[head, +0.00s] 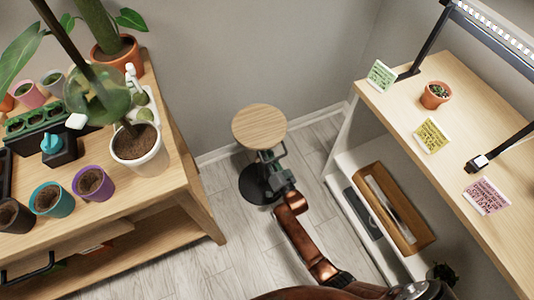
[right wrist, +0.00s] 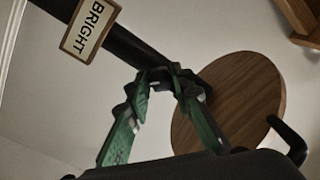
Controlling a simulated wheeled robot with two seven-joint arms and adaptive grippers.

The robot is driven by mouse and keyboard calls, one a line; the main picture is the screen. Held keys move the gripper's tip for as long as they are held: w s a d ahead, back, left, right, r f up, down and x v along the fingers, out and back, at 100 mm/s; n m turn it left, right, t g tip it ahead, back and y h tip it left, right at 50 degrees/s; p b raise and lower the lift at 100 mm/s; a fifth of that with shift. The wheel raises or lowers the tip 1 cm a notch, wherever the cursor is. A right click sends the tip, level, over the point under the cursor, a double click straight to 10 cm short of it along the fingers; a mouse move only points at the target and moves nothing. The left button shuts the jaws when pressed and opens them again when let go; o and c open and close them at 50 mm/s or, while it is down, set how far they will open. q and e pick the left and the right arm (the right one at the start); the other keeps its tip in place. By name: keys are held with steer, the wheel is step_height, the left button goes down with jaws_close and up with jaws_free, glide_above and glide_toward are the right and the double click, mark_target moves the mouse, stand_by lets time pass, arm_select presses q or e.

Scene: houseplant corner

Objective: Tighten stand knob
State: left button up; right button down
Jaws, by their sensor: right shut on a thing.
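The plant stand has a round wooden top (head: 259,127) and a round black base (head: 257,186) on the floor between the two tables. My right gripper (head: 267,157) reaches in just below the top's near edge. In the right wrist view, the gripper's green fingers (right wrist: 163,84) close together at the stand's dark post (right wrist: 128,43), beside the wooden disc (right wrist: 230,100). They are shut on the stand knob, which is mostly hidden between the fingertips. A label reading BRIGHT (right wrist: 90,27) lies along the post in that view. My left gripper is in neither view.
A wooden table (head: 190,190) at left holds several pots, a white pot (head: 140,152) and a seedling tray. A shelf unit (head: 395,110) at right carries cards, a small terracotta pot (head: 435,95) and a wooden box (head: 397,208) lower down. Grey walls stand behind; floor is clear left of my arm.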

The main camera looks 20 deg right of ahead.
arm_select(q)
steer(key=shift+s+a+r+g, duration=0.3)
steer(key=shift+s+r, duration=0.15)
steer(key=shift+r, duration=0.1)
arm_select(e)
steer(key=shift+a+m+h, duration=0.1)
steer(key=shift+m+h, duration=0.3)
steer(key=shift+m, duration=4.95)
steer(key=shift+m+h, duration=0.4)
steer(key=shift+m, duration=4.95)
steer(key=c, duration=1.7)
jaws_free()
steer(key=shift+r, duration=0.1)
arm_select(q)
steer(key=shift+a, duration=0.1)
arm_select(e)
steer(key=shift+s, duration=0.15)
